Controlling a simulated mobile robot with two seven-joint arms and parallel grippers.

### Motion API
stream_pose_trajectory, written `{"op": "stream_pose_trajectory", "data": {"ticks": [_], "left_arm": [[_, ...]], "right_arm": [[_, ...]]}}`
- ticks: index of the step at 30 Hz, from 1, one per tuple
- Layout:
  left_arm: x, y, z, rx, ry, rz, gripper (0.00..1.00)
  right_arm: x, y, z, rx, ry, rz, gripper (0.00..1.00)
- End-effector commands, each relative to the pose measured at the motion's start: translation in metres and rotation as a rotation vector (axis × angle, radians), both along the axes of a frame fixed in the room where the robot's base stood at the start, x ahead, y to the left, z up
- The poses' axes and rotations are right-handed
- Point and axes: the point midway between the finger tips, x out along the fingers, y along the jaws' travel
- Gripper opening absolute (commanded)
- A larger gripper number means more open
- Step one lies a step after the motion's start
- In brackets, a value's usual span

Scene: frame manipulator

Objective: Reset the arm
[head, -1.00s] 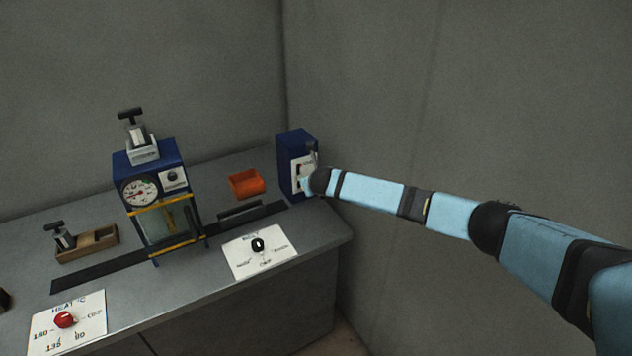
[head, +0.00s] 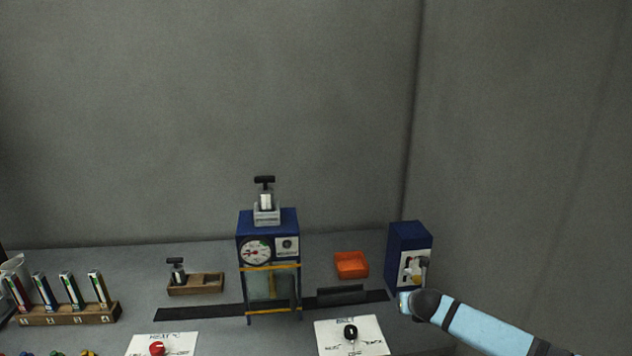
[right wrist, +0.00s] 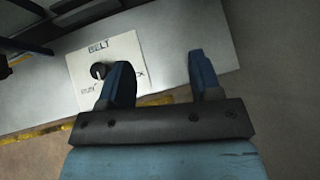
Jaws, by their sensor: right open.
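My right arm comes in from the lower right in the head view. Its gripper (head: 404,302) is small there, just in front of and below the blue box (head: 408,250) with a lever on its front panel (head: 416,266). In the right wrist view the two dark blue fingers of the right gripper (right wrist: 161,80) stand wide apart with nothing between them. The white BELT card (right wrist: 104,62) with its black knob (right wrist: 99,71) lies beyond the left finger. My left gripper is not in view.
The bench holds a blue press with a gauge (head: 268,225), an orange tray (head: 352,265), a wooden holder (head: 208,284), a wooden rack (head: 70,313) of several upright items and a HEAT card (head: 176,345). A grey wall (head: 530,150) rises at the right.

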Motion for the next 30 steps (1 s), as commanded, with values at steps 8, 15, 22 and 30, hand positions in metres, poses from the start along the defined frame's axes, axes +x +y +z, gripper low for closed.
{"op": "stream_pose_trajectory", "data": {"ticks": [8,15,22,30], "left_arm": [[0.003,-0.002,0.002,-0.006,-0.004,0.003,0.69],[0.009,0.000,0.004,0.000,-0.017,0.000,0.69],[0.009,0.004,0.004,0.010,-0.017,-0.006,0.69],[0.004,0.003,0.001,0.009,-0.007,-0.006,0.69]], "right_arm": [[-0.126,0.121,-0.092,0.715,0.094,-0.251,0.58],[-0.231,0.170,-0.121,1.307,0.205,-0.631,0.58],[-0.324,0.167,-0.129,1.808,0.271,-1.087,0.58],[-0.417,0.123,-0.127,2.251,0.225,-1.592,0.58]]}}
